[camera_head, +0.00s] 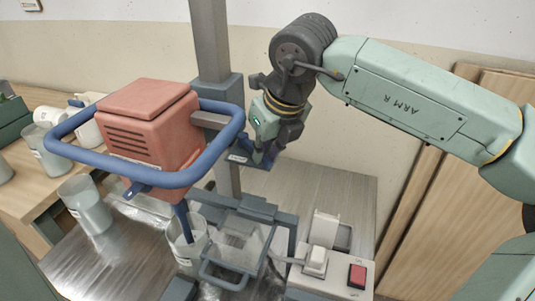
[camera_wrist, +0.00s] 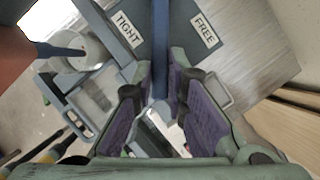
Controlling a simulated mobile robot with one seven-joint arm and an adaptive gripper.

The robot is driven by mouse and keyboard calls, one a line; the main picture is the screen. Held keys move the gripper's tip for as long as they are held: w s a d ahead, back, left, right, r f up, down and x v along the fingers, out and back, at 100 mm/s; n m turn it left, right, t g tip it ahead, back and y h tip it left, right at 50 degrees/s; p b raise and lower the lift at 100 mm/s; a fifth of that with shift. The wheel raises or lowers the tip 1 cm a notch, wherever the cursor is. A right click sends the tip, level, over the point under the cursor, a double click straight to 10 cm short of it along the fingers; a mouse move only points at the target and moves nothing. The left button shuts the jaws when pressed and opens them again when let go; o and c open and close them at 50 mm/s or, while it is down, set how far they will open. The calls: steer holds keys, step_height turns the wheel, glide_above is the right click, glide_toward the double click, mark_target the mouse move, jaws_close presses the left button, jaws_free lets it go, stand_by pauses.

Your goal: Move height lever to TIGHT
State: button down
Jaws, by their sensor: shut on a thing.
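The height lever (camera_wrist: 160,45) is a blue bar that runs down the middle of the wrist view, between a TIGHT label (camera_wrist: 128,29) on the left and a FREE label (camera_wrist: 205,32) on the right. It lies at neither label, roughly midway between them. My gripper (camera_wrist: 162,88) has its purple-padded fingers on both sides of the lever and is shut on it. In the head view my gripper (camera_head: 262,158) is beside the grey column, right of the red mixer head (camera_head: 150,125). It partly hides the lever there.
A blue ring guard (camera_head: 180,180) surrounds the mixer head, close left of my gripper. A bucket (camera_head: 187,245) stands below it. A switch box (camera_head: 330,270) with a red button is at the lower right. Wooden boards (camera_head: 420,190) lean against the wall at right.

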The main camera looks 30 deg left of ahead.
steer(key=shift+s+a+m, duration=0.1)
steer(key=shift+s+m, duration=0.05)
steer(key=shift+m, duration=0.15)
steer(key=c, duration=1.6)
jaws_free()
steer(key=v, duration=1.2)
steer(key=shift+s, duration=0.2)
steer(key=shift+f, duration=0.1)
